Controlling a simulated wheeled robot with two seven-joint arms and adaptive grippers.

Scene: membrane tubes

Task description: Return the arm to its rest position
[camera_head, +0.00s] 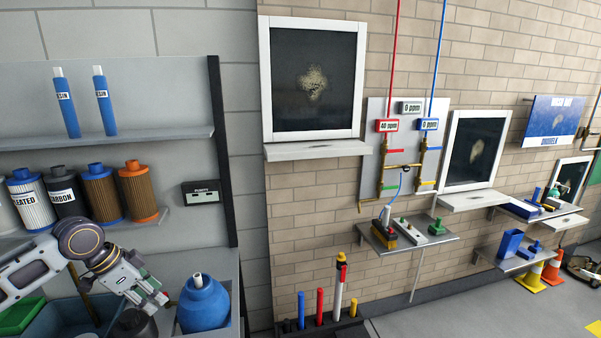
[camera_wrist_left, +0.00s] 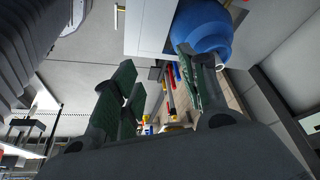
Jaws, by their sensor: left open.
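My left arm comes in from the left in the head view. Its gripper (camera_head: 158,302) is at the lower left, pointing down and to the right, just left of a blue round vessel (camera_head: 205,308) with a white neck. In the wrist view the left gripper's green-padded fingers (camera_wrist_left: 163,88) stand apart with nothing seen between them. The blue vessel (camera_wrist_left: 207,40) shows there close beyond the right finger; whether they touch cannot be told. My right gripper is in neither view.
Shelves behind the arm hold blue resin tubes (camera_head: 67,102) and several canisters (camera_head: 102,192). A dark round container (camera_head: 133,326) and a green item (camera_head: 20,315) are below the arm. A floor rack with coloured rods (camera_head: 320,307) stands right of the bench. Open floor lies further right.

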